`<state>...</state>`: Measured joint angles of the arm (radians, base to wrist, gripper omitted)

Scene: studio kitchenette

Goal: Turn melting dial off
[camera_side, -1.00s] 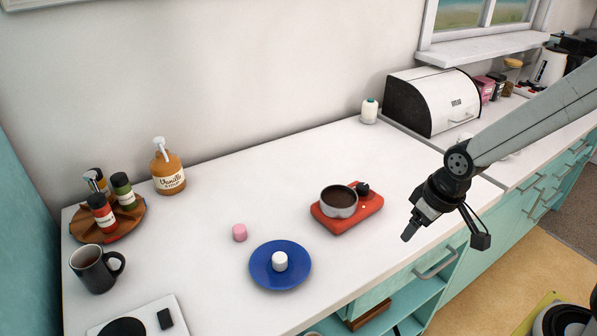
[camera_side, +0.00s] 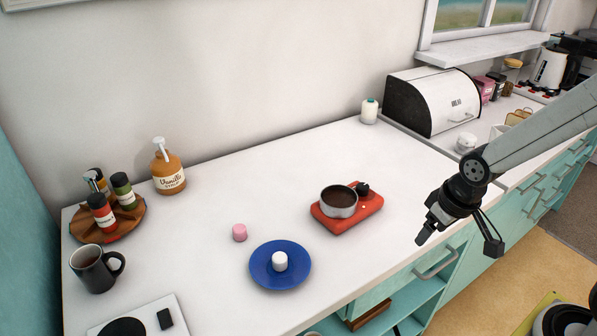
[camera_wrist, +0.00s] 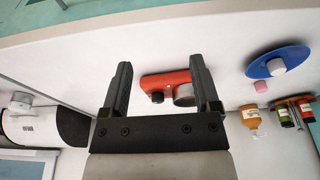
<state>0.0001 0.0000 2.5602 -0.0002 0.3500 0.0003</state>
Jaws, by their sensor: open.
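A red melting unit (camera_side: 366,216) sits on the white counter, with a metal pot of dark contents (camera_side: 339,202) on its left part. Its black dial (camera_side: 362,189) is at the back right of the unit, and a small white spot shows on the red top beside it. In the wrist view the red unit (camera_wrist: 165,79) and the black dial (camera_wrist: 157,97) lie between my fingers, some way beyond them. My gripper (camera_side: 423,238) is open and empty, in the air to the right of the unit near the counter's front edge. It also shows in the wrist view (camera_wrist: 163,85).
A blue plate (camera_side: 262,279) with a white marshmallow (camera_side: 280,262) and a pink marshmallow (camera_side: 239,232) are left of the unit. A mug, syrup bottle (camera_side: 168,172) and spice tray stand further left. A bread box (camera_side: 440,100) is behind right. Counter around the unit is clear.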

